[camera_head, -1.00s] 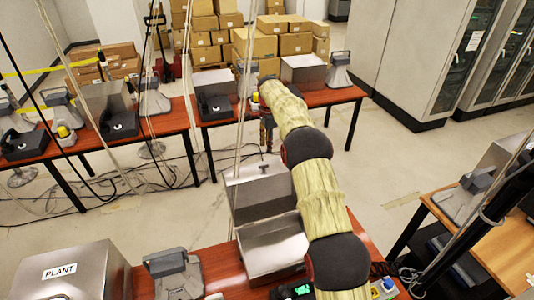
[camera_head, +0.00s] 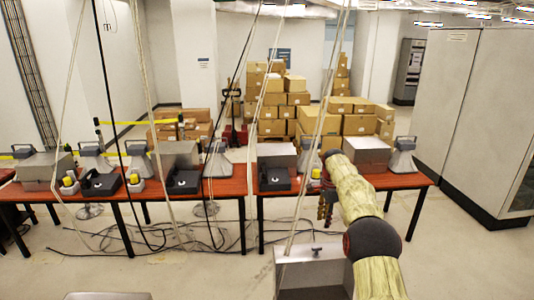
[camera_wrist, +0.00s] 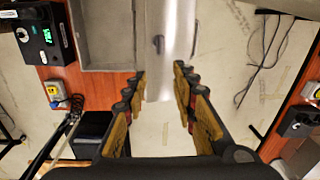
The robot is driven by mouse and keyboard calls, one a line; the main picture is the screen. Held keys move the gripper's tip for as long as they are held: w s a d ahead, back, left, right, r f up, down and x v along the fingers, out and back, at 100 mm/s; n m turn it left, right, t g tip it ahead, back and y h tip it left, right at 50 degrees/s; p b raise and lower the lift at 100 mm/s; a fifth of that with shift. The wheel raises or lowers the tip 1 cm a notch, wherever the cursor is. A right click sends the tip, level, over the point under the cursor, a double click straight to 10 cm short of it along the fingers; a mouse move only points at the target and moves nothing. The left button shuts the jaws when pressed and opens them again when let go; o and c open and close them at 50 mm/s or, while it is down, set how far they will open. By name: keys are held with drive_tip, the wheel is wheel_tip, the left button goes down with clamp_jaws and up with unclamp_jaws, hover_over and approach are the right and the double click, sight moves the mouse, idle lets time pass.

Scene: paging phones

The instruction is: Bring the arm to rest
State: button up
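My arm, in a pale yellow cover with black joints, reaches forward from the lower right of the head view. My gripper (camera_head: 326,207) hangs down at its end, in front of the far table's edge. In the wrist view my gripper (camera_wrist: 163,84) has its fingers spread wide apart, with nothing held between them. Below and beyond the fingertips is a metal box with its lid (camera_wrist: 168,20) raised; its open tray (camera_wrist: 106,52) is at the left. The box also shows in the head view (camera_head: 312,272).
A red-brown far table (camera_head: 225,187) carries dark phones (camera_head: 273,179), grey horn speakers (camera_head: 403,155) and metal boxes (camera_head: 365,154). Cords hang from above. Cartons (camera_head: 322,121) are stacked behind, and grey cabinets (camera_head: 455,110) stand at right. Floor between tables has cables.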

drive_tip(key=s+f+n, duration=0.4)
drive_tip(key=f+n, duration=0.2)
drive_tip(key=s+a+n+b, duration=0.2)
drive_tip(key=s+n+b, duration=0.15)
drive_tip(key=s, duration=0.55)
drive_tip(key=s+a+r+n+b, duration=0.1)
drive_tip(key=s+a+n+b, duration=0.3)
drive_tip(key=s, duration=0.6)
drive_tip(key=s+a+n+b, duration=0.1)
drive_tip(key=s+b, duration=0.4)
drive_tip(key=s, duration=0.4)
drive_tip(key=s+a+f+n+t+b, duration=0.1)
drive_tip(key=s+f+b, duration=0.3)
drive_tip(key=s+b, duration=0.4)
drive_tip(key=s+a+f+n+t+b, duration=0.1)
drive_tip(key=s+a+f+t+b, duration=0.2)
drive_tip(key=s, duration=1.1)
wheel_tip(320, 180, down, 2)
drive_tip(key=b, duration=0.5)
drive_tip(key=shift+s+a+t, duration=0.2)
drive_tip(key=shift+s+t, duration=0.2)
drive_tip(key=shift+a+n, duration=0.1)
drive_tip(key=shift+n, duration=0.15)
